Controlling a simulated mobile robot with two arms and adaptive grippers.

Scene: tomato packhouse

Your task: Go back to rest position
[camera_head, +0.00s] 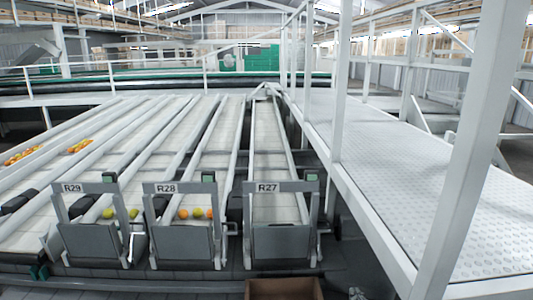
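Neither of my grippers can be made out in the head view. Three labelled sorting lanes face me: R29 (73,188), R28 (167,188) and R27 (268,187). Orange and yellow-green tomatoes (197,213) lie at the lower end of lane R28. Yellow-green tomatoes (108,213) lie at the end of lane R29. No tomatoes show in lane R27. More orange-red tomatoes (80,146) lie in clusters on the lanes at the left.
An open brown cardboard box (285,287) is cut off at the bottom edge, below lane R27. A raised metal walkway (420,180) with white posts and rails runs along the right. A small pale object (356,293) at the bottom edge is unclear.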

